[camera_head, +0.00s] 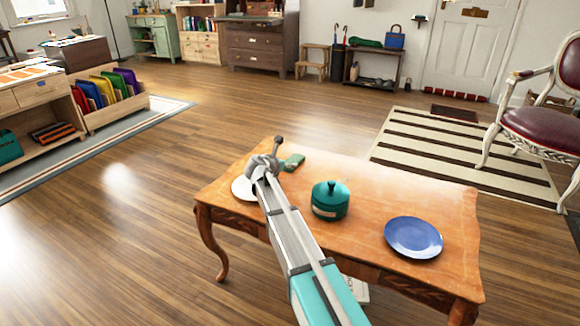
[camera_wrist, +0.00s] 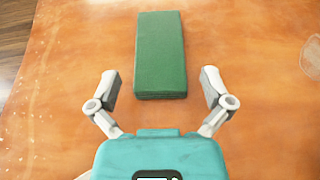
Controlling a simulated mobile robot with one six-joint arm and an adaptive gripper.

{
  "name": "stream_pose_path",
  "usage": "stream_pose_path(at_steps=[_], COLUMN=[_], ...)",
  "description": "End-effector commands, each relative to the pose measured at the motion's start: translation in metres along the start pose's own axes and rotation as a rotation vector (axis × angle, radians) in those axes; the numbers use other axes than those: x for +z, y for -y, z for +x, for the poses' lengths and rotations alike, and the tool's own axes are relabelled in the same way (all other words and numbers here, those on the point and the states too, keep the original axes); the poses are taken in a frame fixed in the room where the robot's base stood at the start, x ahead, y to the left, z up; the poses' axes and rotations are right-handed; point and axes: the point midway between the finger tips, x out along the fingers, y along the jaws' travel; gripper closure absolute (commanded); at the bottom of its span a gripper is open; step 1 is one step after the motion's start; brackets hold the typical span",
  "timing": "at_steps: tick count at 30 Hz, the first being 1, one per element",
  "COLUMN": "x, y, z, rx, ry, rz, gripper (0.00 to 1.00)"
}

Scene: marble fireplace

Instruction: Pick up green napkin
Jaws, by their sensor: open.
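The green napkin (camera_wrist: 160,55) is a folded rectangle lying on the wooden table (camera_wrist: 60,110). In the head view the napkin (camera_head: 293,162) shows near the table's far left part, just beyond my gripper (camera_head: 272,158). In the wrist view my gripper (camera_wrist: 160,90) is open, with one finger on each side of the napkin's near end. The fingers are apart from the napkin and hold nothing. How high the fingertips are above the table is hard to tell.
On the table (camera_head: 445,200) stand a teal lidded pot (camera_head: 330,201) right of my arm and a blue plate (camera_head: 413,237) farther right. A white plate (camera_head: 242,190) is partly hidden behind my arm. A red-seated chair (camera_head: 545,125) stands beyond the table's right end.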

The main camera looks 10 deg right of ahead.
Motion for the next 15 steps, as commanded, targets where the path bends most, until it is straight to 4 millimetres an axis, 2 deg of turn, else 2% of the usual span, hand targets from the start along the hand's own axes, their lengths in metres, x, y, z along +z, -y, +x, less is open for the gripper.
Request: stream_pose_path(at_steps=[15], x=[-0.0005], y=[0.0005], z=[0.0087], rx=[-0.002], ry=[0.000], rz=[0.000], gripper=[0.00])
